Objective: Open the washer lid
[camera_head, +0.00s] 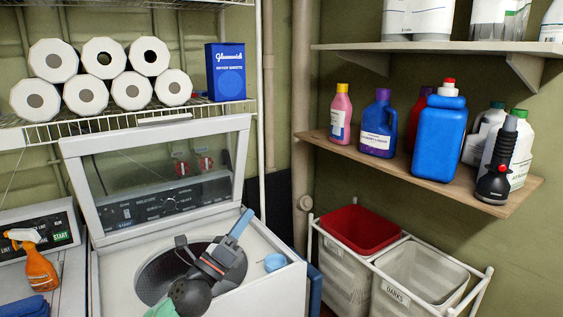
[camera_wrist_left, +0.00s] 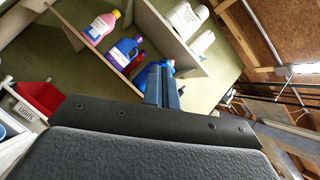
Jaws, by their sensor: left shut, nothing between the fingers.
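The white washer (camera_head: 262,291) stands in the lower middle of the head view. Its glass lid with a white frame (camera_head: 155,136) stands raised at the back, and the control panel shows through the glass. The dark round drum opening (camera_head: 152,283) is uncovered, partly hidden by my left arm. My left gripper (camera_head: 244,217) is above the opening's right side, in front of the lid's lower right corner. Its blue fingers are shut and empty; they also show together in the left wrist view (camera_wrist_left: 162,86). I cannot tell if they touch the lid. My right gripper is not in view.
A wire shelf (camera_head: 100,124) with paper rolls and a blue box (camera_head: 226,72) hangs above the lid. A wooden shelf (camera_head: 400,172) with several bottles and laundry hampers (camera_head: 415,272) are at right. An orange spray bottle (camera_head: 38,268) stands left. A small light-blue item (camera_head: 274,262) lies on the washer.

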